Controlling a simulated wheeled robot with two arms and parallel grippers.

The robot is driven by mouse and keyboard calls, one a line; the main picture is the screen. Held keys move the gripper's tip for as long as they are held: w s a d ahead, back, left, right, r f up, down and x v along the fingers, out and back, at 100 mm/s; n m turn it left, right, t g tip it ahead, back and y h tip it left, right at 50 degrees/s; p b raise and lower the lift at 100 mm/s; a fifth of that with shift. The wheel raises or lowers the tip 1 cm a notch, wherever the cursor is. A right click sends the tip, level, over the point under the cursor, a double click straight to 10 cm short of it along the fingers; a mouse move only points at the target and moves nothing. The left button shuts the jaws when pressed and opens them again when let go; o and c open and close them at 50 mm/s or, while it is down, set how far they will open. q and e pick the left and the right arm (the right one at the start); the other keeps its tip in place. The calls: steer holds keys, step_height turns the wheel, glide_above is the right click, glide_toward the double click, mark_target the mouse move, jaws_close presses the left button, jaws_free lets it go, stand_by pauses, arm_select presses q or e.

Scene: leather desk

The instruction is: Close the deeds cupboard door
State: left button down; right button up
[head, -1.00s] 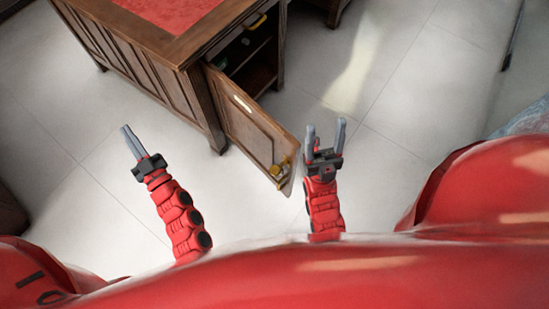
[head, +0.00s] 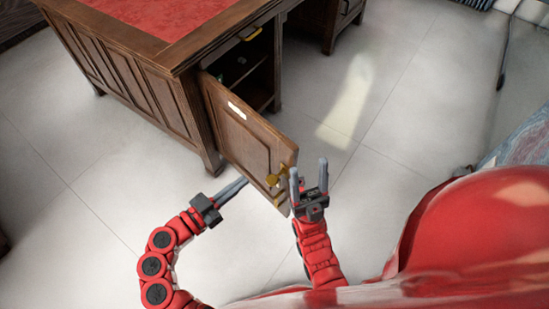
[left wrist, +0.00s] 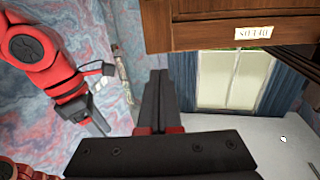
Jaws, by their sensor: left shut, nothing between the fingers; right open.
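The deeds cupboard door (head: 245,135) stands wide open from the wooden desk. It has a pale label (head: 237,111) and brass fittings (head: 283,175) near its free edge. My left gripper (head: 244,182) is shut and empty, its tips at the door's lower outer face; I cannot tell whether they touch. My right gripper (head: 308,180) is open and empty, just right of the door's free edge. In the left wrist view the shut left fingers (left wrist: 155,95) point toward the wood of the door (left wrist: 200,38), whose label (left wrist: 253,33) appears upside down.
The desk (head: 130,85) has a red leather top (head: 150,22). The dark cupboard opening (head: 255,70) holds a shelf, and a drawer with a yellow handle (head: 250,34) is above it. Pale floor (head: 385,125) is clear to the right. A patterned rug (head: 530,140) lies at the right edge.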

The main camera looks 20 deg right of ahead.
mark_target(285, 147)
arm_select(q)
steer(key=p+x, duration=0.2)
steer(key=x, duration=1.1)
steer(key=shift+w, duration=0.1)
steer(key=shift+w+d, duration=0.2)
steer(key=shift+d, duration=0.05)
